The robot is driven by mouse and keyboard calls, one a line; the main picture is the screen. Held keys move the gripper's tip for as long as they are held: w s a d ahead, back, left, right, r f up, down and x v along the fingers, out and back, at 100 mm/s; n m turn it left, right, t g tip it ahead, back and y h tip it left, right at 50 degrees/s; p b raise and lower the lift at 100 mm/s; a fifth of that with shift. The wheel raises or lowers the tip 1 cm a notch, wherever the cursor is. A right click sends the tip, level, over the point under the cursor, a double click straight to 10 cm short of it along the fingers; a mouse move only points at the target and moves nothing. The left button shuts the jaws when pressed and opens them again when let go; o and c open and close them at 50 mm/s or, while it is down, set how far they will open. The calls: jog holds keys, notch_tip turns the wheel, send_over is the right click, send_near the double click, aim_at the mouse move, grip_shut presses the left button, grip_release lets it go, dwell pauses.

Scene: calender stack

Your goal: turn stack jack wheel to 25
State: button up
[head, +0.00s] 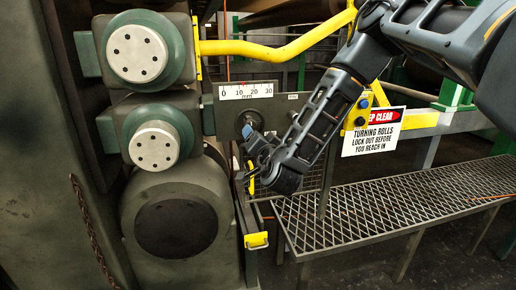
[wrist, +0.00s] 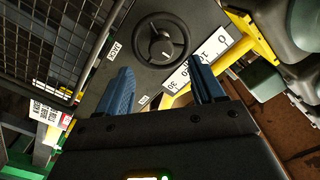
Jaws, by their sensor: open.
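The jack wheel (wrist: 161,40) is a black three-spoked handwheel on a dark panel (wrist: 120,75), with a label reading JACK beside it. In the head view the wheel (head: 249,121) is partly hidden by my gripper. A white scale (head: 246,90) marked 0, 10, 20 and 30 sits above it; a small red mark shows near the 10, too small to read exactly. The scale also shows in the wrist view (wrist: 201,59). My gripper (wrist: 160,64) is open and empty, its blue fingers apart and pointing at the panel. The wheel appears beyond the fingertips; I cannot tell any contact.
Large green-collared rolls (head: 152,48) stand left of the panel. A yellow rail (head: 265,49) runs above it. A KEEP CLEAR sign (head: 373,131) hangs at right behind my arm. A grated walkway (head: 390,200) lies below, and a yellow latch (head: 257,241) sits low.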

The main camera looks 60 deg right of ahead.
jog(key=shift+s+a, duration=0.2)
jog(key=shift+a, duration=0.05)
